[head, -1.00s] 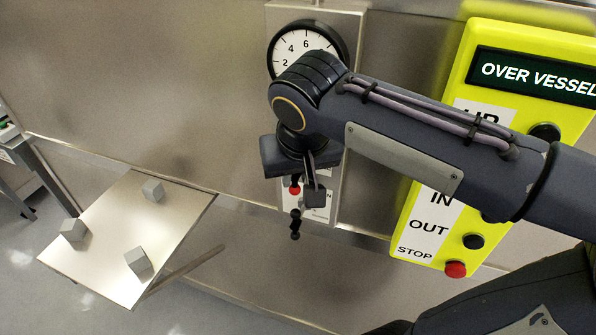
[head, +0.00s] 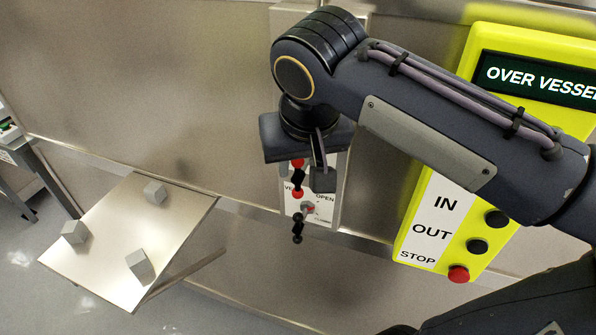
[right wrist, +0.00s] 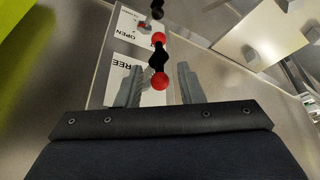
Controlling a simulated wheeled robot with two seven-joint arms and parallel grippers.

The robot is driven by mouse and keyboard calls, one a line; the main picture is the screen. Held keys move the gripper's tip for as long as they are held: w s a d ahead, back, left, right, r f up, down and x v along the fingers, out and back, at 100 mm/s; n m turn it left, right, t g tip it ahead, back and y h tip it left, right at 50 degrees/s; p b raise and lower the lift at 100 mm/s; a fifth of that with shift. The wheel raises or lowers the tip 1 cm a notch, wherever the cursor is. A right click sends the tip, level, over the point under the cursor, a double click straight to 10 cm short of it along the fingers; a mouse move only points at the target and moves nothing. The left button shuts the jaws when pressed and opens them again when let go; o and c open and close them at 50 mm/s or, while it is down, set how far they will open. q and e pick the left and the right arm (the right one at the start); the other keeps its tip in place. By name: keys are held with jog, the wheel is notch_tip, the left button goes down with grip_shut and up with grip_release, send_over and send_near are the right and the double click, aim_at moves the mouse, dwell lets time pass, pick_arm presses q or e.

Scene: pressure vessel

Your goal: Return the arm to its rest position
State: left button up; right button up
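My right arm comes in from the right in the head view and its wrist hangs in front of the steel wall. My right gripper (head: 318,180) points down, in front of a narrow panel (head: 326,205) on that wall. In the right wrist view its two fingers (right wrist: 160,68) are spread apart, with a gap between them. A black handle with red balls (right wrist: 160,82) shows through that gap, beyond the fingers; no grip on it is visible. In the head view the red balls (head: 297,194) show just left of the fingers. My left gripper is not in view.
A yellow control box (head: 420,212) with black buttons and a red stop button (head: 458,274) is on the right, partly behind my forearm. A tilted metal shelf (head: 110,255) with three grey cubes (head: 140,265) juts out at lower left. Space between shelf and gripper looks clear.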

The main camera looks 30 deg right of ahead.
jog(key=v, duration=0.2)
jog(key=shift+s+r, duration=0.1)
jog(key=shift+r, duration=0.15)
